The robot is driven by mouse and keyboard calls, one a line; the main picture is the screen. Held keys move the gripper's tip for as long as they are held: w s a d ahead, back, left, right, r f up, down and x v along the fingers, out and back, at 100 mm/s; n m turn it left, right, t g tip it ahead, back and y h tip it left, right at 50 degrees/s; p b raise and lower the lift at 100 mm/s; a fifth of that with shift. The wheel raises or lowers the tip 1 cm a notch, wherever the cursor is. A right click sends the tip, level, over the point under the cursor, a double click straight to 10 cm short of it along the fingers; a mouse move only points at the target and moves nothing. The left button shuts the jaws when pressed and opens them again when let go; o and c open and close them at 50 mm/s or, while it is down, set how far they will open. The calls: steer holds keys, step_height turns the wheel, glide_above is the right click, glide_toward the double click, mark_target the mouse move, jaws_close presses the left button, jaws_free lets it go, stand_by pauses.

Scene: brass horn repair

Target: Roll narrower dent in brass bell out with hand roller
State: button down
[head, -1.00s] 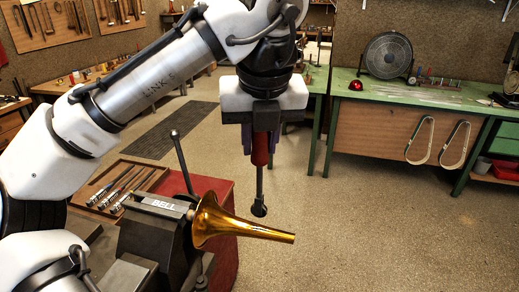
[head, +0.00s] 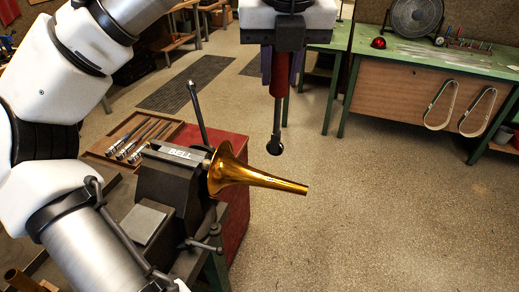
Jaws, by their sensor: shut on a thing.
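The brass bell (head: 245,175) is held at its wide end by the vise (head: 175,180) marked BELL, its narrow tail pointing right. My gripper (head: 281,75) is shut on the red handle of the hand roller (head: 278,110), which hangs upright with its dark wheel down. In this view the wheel sits just above the bell's upper edge, with a gap; depth between them is hard to judge. I cannot make out any dent on the bell at this size.
A green bench (head: 433,50) with a fan (head: 417,17) stands at the back right. The floor right of the bell is clear.

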stand_by(0.4)
steer(key=shift+w+a+f+b, duration=0.15)
steer(key=shift+a+f, duration=0.2)
steer(key=shift+f, duration=0.45)
steer(key=shift+w+a+f+b, duration=0.1)
steer(key=shift+a+f+b, duration=0.2)
steer(key=shift+f, duration=0.45)
steer(key=shift+w+a+f+b, duration=0.1)
steer(key=shift+a+f, duration=0.3)
steer(key=shift+f, duration=0.4)
steer(key=shift+p, duration=0.6)
steer(key=shift+f, duration=0.55)
steer(key=shift+d, duration=0.1)
